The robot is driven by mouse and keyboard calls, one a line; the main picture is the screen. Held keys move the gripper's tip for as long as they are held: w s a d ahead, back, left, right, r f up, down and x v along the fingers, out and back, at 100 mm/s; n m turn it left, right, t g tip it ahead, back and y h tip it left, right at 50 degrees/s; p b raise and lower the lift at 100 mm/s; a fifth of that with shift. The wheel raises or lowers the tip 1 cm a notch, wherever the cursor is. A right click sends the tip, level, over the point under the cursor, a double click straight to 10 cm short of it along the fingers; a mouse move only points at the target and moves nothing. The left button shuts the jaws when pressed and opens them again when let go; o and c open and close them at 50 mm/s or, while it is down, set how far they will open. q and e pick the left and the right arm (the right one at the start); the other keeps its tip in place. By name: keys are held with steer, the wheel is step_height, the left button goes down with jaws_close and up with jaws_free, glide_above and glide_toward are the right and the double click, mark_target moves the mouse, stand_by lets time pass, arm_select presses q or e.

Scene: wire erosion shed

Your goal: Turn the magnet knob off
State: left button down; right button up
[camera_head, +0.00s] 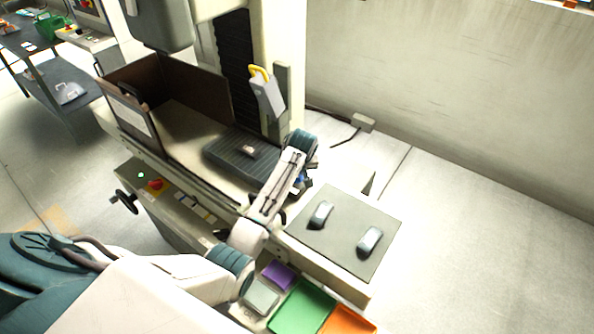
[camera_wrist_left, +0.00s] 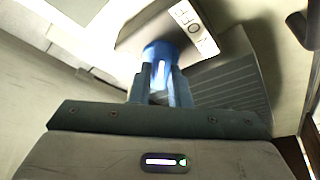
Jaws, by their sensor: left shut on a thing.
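The magnet knob (camera_wrist_left: 158,50) is blue and sits on the side of the magnetic chuck, in front of a dark face with a white label (camera_wrist_left: 190,22) on which "OFF" can be read. My left gripper (camera_wrist_left: 164,82) is shut on the knob, with one finger on each side of it. In the head view the ribbed dark chuck (camera_head: 225,160) lies on the machine bed, and my left gripper (camera_head: 304,182) is at its right end. My forearm largely hides the knob there, and its exact turn angle cannot be told. My right gripper is not in view.
A small block (camera_head: 247,151) lies on the chuck. A grey mat (camera_head: 345,226) with two metal pieces is to the right. Green (camera_head: 302,309), orange (camera_head: 348,322) and purple (camera_head: 278,275) trays stand in front. A splash guard (camera_head: 195,88) stands behind left.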

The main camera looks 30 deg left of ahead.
arm_select(q)
steer(key=c, duration=1.4)
jaws_free()
steer(key=shift+o, duration=0.2)
steer(key=shift+r, duration=0.1)
steer(key=shift+s+d+r, duration=0.1)
steer(key=shift+r, duration=0.15)
steer(key=b+v, duration=0.3)
steer(key=v, duration=0.7)
steer(key=shift+b, duration=0.35)
steer(key=shift+s, duration=0.15)
